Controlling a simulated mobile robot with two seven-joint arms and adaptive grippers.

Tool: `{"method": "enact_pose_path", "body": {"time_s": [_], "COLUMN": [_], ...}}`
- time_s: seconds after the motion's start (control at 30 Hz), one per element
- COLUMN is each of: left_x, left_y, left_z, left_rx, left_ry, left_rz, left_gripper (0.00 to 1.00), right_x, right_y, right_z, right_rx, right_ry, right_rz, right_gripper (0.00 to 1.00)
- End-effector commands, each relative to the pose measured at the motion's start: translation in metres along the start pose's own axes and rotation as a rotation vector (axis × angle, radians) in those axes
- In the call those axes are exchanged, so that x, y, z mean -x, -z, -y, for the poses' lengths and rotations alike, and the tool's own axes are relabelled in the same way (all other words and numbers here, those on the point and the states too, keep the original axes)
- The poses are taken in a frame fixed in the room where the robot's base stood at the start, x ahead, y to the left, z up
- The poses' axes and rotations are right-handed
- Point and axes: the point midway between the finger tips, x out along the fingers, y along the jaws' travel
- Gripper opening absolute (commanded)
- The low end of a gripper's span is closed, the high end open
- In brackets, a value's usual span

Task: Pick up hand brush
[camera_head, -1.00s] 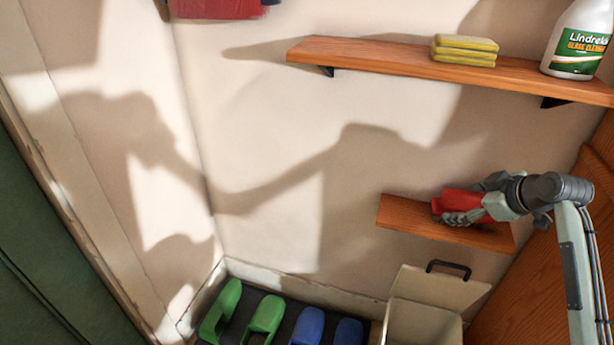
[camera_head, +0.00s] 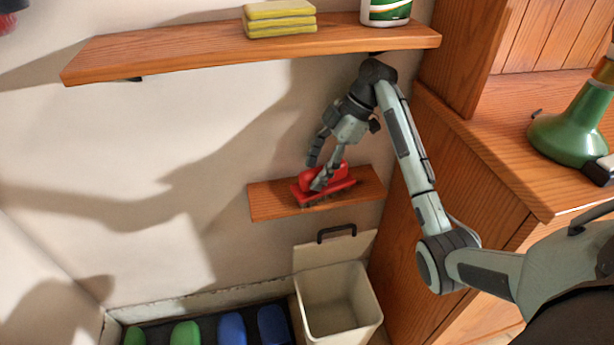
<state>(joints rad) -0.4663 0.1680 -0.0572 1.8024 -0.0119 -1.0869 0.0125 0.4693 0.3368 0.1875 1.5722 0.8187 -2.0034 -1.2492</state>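The hand brush (camera_head: 340,183) is red with dark bristles underneath. It lies on the small lower wooden shelf (camera_head: 270,203), slightly tilted in the picture. My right gripper (camera_head: 317,174) is just above it, pointing down. Its two fingers are spread: one comes down in front of the brush, the other's tip is at its upper left edge, partly behind it. Whether the fingers touch the brush is hard to tell. My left gripper is not in view.
The long upper shelf (camera_head: 200,57) holds yellow sponges (camera_head: 280,20) and a spray bottle (camera_head: 386,10). Below stand an open cream bin (camera_head: 340,305) and green and blue shoes (camera_head: 232,328). A wooden cabinet with a green bottle (camera_head: 575,125) is at right.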

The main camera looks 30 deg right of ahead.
Motion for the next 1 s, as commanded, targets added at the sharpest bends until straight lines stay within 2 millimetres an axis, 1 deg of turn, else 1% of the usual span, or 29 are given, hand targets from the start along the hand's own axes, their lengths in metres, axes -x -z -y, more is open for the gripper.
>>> {"method": "enact_pose_path", "body": {"time_s": [0.03, 0.17, 0.3, 0.4, 0.67, 0.7, 1.0], "left_x": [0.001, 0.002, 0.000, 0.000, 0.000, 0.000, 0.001], "left_y": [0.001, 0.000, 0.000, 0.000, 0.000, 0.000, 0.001], "left_z": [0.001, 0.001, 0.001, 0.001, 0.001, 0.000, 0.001], "left_rx": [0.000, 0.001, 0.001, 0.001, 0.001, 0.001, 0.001], "left_ry": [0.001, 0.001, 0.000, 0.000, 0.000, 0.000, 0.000], "left_rz": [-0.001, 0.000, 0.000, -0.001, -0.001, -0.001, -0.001], "left_gripper": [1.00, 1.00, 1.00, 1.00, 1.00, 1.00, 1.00], "right_x": [-0.007, -0.023, -0.045, -0.054, -0.057, -0.056, -0.054], "right_y": [0.001, 0.003, 0.002, 0.001, 0.000, 0.000, 0.002], "right_z": [0.000, -0.002, -0.003, -0.003, -0.004, -0.003, -0.004], "right_rx": [0.000, 0.000, -0.002, -0.002, -0.002, -0.002, -0.001], "right_ry": [0.000, 0.001, 0.001, 0.000, -0.001, -0.001, -0.004], "right_rz": [-0.003, -0.003, 0.001, 0.002, 0.004, 0.003, 0.002], "right_gripper": [0.61, 0.61, 0.61, 0.61, 0.61, 0.68, 0.32]}}
